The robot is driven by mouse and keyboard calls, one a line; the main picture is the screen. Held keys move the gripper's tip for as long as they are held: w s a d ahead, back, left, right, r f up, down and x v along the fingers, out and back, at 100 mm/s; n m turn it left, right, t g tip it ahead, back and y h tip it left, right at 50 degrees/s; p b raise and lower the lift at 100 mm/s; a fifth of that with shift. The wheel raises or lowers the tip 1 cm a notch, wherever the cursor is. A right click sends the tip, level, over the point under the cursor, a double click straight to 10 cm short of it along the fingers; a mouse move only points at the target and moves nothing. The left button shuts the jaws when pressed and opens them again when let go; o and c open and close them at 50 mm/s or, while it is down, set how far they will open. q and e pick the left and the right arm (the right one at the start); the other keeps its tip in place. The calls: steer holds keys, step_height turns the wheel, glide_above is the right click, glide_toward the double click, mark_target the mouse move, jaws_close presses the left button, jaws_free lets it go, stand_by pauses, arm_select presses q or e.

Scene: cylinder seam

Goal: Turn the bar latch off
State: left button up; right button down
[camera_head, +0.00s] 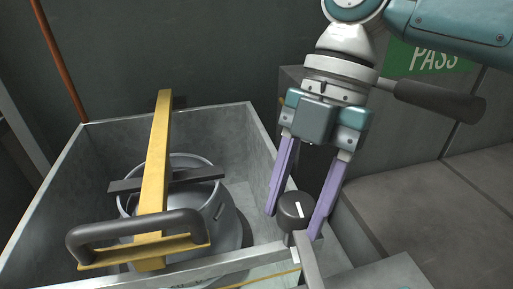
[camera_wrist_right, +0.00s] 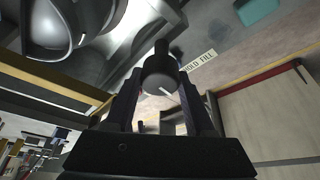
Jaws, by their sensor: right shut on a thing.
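A dark round knob (camera_head: 292,211) with a white pointer line stands at the right front of a grey open bin. My right gripper (camera_head: 295,222) comes down from above, its purple fingers on either side of the knob and shut on it. In the right wrist view the knob (camera_wrist_right: 160,76) sits between the fingers, beside a label (camera_wrist_right: 198,61) whose readable part ends in "FILL". A long yellow bar (camera_head: 158,150) with a dark handle (camera_head: 135,222) lies across the top of a grey cylinder (camera_head: 226,215) in the bin. My left gripper is not in view.
The bin's walls (camera_head: 257,140) surround the cylinder. A dark crossbar (camera_head: 195,176) passes by the yellow bar. A dark grey handle (camera_head: 440,99) sticks out to the right of my right wrist. A green "PASS" sign (camera_head: 432,60) is on the wall behind.

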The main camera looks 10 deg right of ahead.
steer(key=shift+n+h, duration=0.3)
steer(key=shift+n, duration=0.4)
steer(key=shift+b, duration=0.35)
steer(key=shift+c, duration=1.3)
jaws_free()
steer(key=shift+g, duration=0.3)
steer(key=shift+r, duration=0.1)
steer(key=v, duration=0.9)
steer(key=shift+r+p, duration=0.3)
steer(key=shift+p, duration=0.05)
